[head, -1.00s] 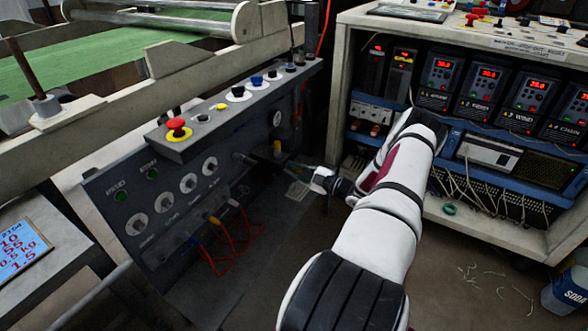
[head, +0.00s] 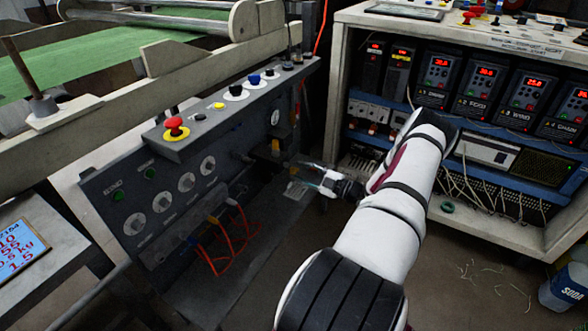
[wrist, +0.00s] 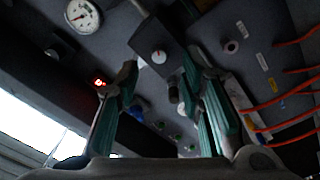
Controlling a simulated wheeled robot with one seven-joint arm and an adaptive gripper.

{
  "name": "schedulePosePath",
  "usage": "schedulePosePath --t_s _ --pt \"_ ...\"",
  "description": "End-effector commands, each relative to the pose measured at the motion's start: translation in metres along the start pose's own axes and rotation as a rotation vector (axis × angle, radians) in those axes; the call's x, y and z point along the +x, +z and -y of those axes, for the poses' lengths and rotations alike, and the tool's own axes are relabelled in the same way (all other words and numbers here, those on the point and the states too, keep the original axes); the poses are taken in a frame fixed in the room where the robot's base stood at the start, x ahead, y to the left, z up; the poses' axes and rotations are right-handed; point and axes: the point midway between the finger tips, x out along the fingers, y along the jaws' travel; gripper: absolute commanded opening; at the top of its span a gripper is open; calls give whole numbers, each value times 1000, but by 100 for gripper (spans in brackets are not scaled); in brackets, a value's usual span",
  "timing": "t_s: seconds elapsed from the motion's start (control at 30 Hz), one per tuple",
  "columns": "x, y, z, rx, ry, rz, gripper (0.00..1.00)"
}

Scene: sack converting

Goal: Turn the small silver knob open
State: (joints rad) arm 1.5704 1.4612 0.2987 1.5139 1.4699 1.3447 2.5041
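In the wrist view, a small round silver-white knob (wrist: 158,57) with a red mark sits on a dark square block (wrist: 146,45). It shows between my gripper's fingertips (wrist: 160,72), apart from both, as far as I can see. My gripper is open, with its two green-padded fingers spread and nothing held. In the head view, my gripper (head: 300,170) is just right of the dark control panel (head: 165,245), near its far end. The knob's face cannot be made out there. A small grey round fitting (wrist: 232,47) lies right of the block in the wrist view.
A row of larger silver dials (head: 162,202) and hanging orange cables (head: 228,245) are on the panel's front. A red emergency button (head: 174,127) stands on top. A round gauge (wrist: 83,16) is beside the block. A drive cabinet (head: 340,110) stands at the right.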

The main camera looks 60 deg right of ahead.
Motion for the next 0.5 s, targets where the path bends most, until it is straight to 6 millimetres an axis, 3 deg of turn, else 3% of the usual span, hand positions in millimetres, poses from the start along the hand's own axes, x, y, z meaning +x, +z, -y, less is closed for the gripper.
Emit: schedulePosePath --t_s 0.2,0.5 --pt "-46 0 0 2 1 3 35" --pt "-78 0 1 2 0 1 35"
